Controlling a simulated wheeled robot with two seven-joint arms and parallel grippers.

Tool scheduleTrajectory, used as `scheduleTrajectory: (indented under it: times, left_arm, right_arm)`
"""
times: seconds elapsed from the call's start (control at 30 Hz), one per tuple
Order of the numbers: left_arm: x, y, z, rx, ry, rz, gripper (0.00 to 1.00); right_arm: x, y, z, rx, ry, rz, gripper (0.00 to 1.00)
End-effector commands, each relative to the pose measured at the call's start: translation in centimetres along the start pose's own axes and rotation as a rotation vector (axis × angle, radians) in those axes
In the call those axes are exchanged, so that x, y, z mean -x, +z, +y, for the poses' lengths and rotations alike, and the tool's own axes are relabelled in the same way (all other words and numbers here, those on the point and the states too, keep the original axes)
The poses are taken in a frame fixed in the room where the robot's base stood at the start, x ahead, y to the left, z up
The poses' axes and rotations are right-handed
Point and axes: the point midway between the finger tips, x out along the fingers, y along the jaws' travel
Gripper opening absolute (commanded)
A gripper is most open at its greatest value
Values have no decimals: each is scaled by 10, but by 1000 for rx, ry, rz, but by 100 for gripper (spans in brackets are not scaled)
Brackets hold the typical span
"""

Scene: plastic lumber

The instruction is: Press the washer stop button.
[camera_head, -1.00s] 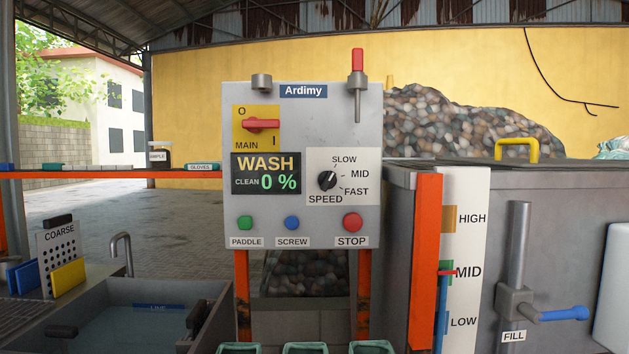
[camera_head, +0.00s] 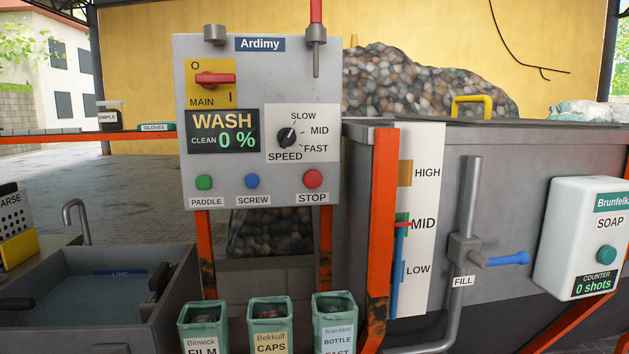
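The red stop button (camera_head: 313,179) is at the lower right of the grey control panel (camera_head: 240,110), above a label reading STOP. To its left are the blue SCREW button (camera_head: 252,181) and the green PADDLE button (camera_head: 204,182). The display (camera_head: 223,131) reads WASH, CLEAN 0 %. The red main switch (camera_head: 215,79) lies across its yellow plate, and the speed knob (camera_head: 287,138) is black with a white mark. Neither of my grippers is in view.
A grey tank with a level gauge (camera_head: 413,220) and blue-handled FILL valve (camera_head: 508,259) stands right of the panel. A soap dispenser (camera_head: 590,240) is at far right. Several green bins (camera_head: 271,320) stand below. A water basin (camera_head: 90,295) is at lower left. Space before the panel looks clear.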

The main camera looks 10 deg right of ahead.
Motion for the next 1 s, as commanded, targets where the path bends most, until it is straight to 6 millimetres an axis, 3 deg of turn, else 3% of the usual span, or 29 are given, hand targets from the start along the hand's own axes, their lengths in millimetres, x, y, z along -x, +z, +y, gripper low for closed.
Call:
scheduleTrajectory:
  times: [0.13, 1.0]
  left_arm:
    - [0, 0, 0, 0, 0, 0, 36]
    - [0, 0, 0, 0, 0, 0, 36]
  right_arm:
    - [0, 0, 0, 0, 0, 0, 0]
    - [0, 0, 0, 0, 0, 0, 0]
